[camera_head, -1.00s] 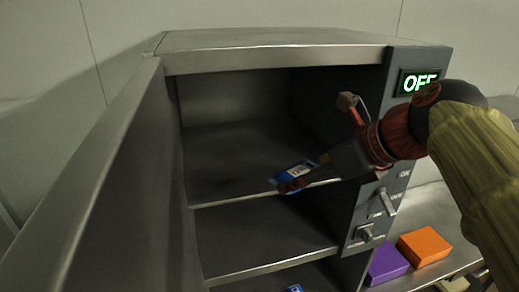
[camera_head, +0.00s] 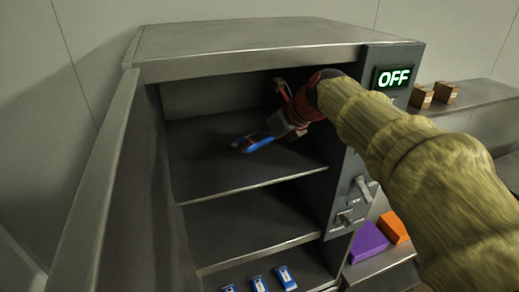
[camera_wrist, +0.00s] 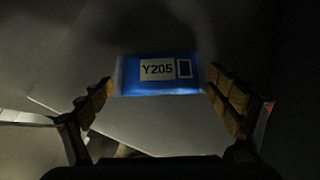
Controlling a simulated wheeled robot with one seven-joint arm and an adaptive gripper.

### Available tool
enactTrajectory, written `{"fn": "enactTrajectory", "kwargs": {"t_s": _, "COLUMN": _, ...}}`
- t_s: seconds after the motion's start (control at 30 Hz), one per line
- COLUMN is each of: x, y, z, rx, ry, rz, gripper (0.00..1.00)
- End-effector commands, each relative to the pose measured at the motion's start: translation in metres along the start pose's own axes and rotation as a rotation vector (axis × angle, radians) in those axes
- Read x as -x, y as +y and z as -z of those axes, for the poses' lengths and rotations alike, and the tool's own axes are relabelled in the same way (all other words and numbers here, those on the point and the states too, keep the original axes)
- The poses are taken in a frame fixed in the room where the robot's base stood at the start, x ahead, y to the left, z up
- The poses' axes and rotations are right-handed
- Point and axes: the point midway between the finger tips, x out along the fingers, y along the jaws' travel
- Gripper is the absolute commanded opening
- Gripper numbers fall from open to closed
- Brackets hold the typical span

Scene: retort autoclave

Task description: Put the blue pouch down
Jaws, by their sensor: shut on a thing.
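The blue pouch (camera_head: 258,144) is in my gripper (camera_head: 264,138), inside the open steel autoclave (camera_head: 250,46). It is over the upper shelf (camera_head: 215,175); whether it touches the shelf cannot be told. In the wrist view the blue pouch (camera_wrist: 131,84) has a white label reading Y205 and lies between the two fingertips of my gripper (camera_wrist: 160,84). The fingers are shut on its left and right edges. The arm enters from the right and hides the back right of the upper shelf.
The autoclave door (camera_head: 92,185) stands open at left. The right panel has an OFF display (camera_head: 393,78) and a lever (camera_head: 363,187). Three blue pouches, one here (camera_head: 286,278), lie on the lowest shelf. The middle shelf (camera_head: 250,225) is empty. Purple (camera_head: 367,243) and orange (camera_head: 393,228) boxes stand outside right.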

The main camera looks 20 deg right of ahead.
Motion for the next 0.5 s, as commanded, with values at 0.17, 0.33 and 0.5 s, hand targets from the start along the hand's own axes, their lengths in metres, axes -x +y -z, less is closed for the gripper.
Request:
{"fn": "enactTrajectory", "kwargs": {"t_s": 0.17, "x": -0.008, "y": 0.0, "z": 0.008, "rx": -0.002, "ry": -0.001, "rz": 0.0, "gripper": 0.59}}
{"fn": "enactTrajectory", "kwargs": {"t_s": 0.33, "x": -0.024, "y": 0.001, "z": 0.025, "rx": -0.001, "ry": -0.001, "rz": 0.0, "gripper": 0.59}}
{"fn": "enactTrajectory", "kwargs": {"t_s": 0.5, "x": -0.033, "y": -0.001, "z": 0.028, "rx": 0.0, "ry": -0.002, "rz": 0.001, "gripper": 0.59}}
